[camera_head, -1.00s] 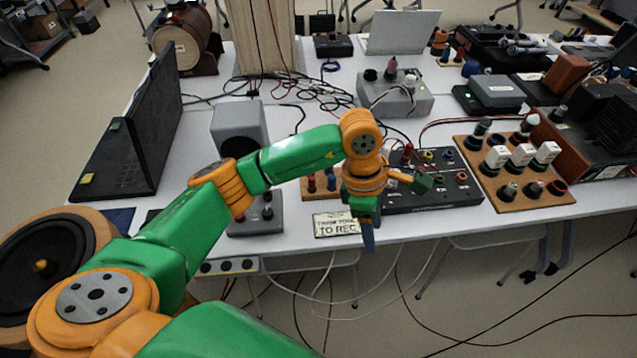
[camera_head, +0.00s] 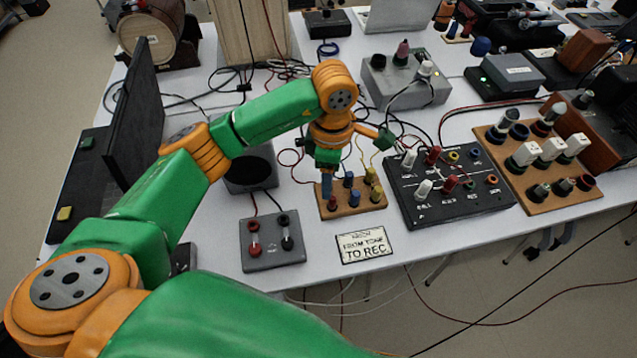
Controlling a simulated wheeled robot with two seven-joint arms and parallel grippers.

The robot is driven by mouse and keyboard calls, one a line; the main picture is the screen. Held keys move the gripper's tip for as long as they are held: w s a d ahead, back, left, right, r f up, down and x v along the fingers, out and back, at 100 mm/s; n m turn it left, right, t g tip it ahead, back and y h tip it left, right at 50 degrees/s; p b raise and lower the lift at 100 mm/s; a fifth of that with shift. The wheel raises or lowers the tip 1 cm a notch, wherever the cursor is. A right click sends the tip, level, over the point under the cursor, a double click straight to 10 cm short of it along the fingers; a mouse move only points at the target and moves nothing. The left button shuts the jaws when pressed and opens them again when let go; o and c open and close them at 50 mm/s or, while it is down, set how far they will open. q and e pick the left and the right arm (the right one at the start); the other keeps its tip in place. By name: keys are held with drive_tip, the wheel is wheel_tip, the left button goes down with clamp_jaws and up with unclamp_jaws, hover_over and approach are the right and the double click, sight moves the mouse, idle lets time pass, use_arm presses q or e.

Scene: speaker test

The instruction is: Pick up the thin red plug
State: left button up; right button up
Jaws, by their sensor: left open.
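A small wooden board (camera_head: 350,210) on the white table holds several plugs: a thin red plug (camera_head: 332,203) at its front left, blue plugs (camera_head: 353,197) in the middle and yellow plugs (camera_head: 376,192) at the right. My left gripper (camera_head: 357,165) is open above this board and holds nothing. Its blue-tipped finger hangs just behind the red plug in the picture; I cannot tell whether they touch. The gripper hides part of the board's back left. My right gripper is not in view.
A grey box (camera_head: 272,258) with red and black terminals stands left of the board. A black panel (camera_head: 445,208) with red and white knobs stands right. A sign (camera_head: 364,246) lies in front. Loose cables run behind; a dark screen (camera_head: 135,110) stands at left.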

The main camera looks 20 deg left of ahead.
sight(333, 198)
use_arm(q)
drive_tip(key=f, duration=0.1)
drive_tip(key=d+f+p, duration=0.1)
drive_tip(key=f, duration=0.1)
drive_tip(key=s+f, duration=0.1)
drive_tip(key=f, duration=0.1)
drive_tip(key=shift+d+f+p, duration=0.2)
drive_tip(key=shift+d+p, duration=0.1)
drive_tip(key=shift+d, duration=0.1)
drive_tip(key=shift+a+f, duration=0.1)
drive_tip(key=shift+f, duration=0.25)
drive_tip(key=shift+w+a+f, duration=0.1)
drive_tip(key=shift+w+a, duration=0.05)
clamp_jaws()
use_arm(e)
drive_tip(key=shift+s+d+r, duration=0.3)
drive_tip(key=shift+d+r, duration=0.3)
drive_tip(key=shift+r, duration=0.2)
